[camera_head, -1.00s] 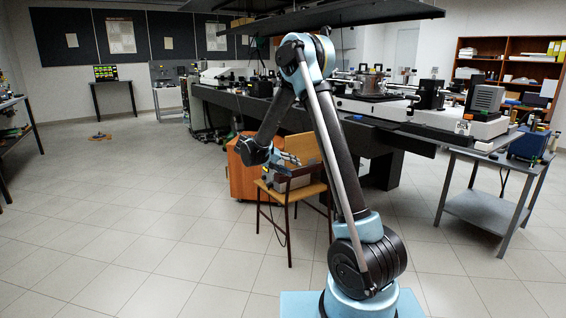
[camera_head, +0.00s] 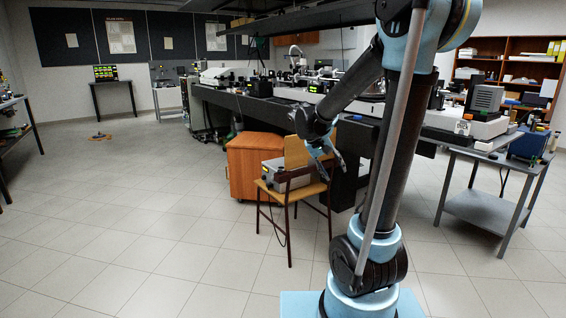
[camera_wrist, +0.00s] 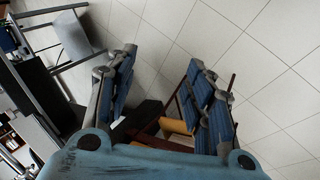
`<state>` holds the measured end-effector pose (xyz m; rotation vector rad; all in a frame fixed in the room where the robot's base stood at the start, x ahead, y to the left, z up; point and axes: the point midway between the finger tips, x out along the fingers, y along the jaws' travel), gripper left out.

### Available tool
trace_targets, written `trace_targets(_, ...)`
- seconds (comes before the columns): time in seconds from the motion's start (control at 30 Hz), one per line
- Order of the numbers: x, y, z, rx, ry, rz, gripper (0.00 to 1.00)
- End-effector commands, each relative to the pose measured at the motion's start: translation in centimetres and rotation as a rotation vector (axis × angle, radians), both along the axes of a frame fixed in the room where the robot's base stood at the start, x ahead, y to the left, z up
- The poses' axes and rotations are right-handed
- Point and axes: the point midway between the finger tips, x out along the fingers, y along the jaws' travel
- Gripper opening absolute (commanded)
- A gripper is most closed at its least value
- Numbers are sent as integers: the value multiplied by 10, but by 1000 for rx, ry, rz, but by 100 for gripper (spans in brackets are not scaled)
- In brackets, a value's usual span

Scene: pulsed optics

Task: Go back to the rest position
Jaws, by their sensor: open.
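My gripper (camera_head: 331,165) is open and empty in the head view, with its fingers hanging just right of the wooden chair's backrest. In the wrist view my gripper (camera_wrist: 163,62) shows two blue-padded fingers spread apart with nothing between their tips. My arm stands upright on its light blue base, with its elbow at the top right of the head view and its forearm sloping down to the left.
A wooden chair (camera_head: 292,202) carries a grey box (camera_head: 283,177). Behind it stand an orange-brown cabinet (camera_head: 250,165) and a long dark optics table (camera_head: 255,108). A grey side table (camera_head: 487,212) is at the right.

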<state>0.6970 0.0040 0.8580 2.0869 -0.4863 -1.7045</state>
Motion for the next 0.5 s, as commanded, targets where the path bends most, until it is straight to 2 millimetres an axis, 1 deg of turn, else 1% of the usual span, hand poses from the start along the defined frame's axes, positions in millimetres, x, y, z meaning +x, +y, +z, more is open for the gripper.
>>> trace_targets(0.03, -14, -7, 0, 19, 8, -2, 48)
trace_targets(0.23, -63, -20, -4, 105, 31, 4, 48)
trace_targets(0.5, -127, -29, -18, 221, 49, 10, 48)
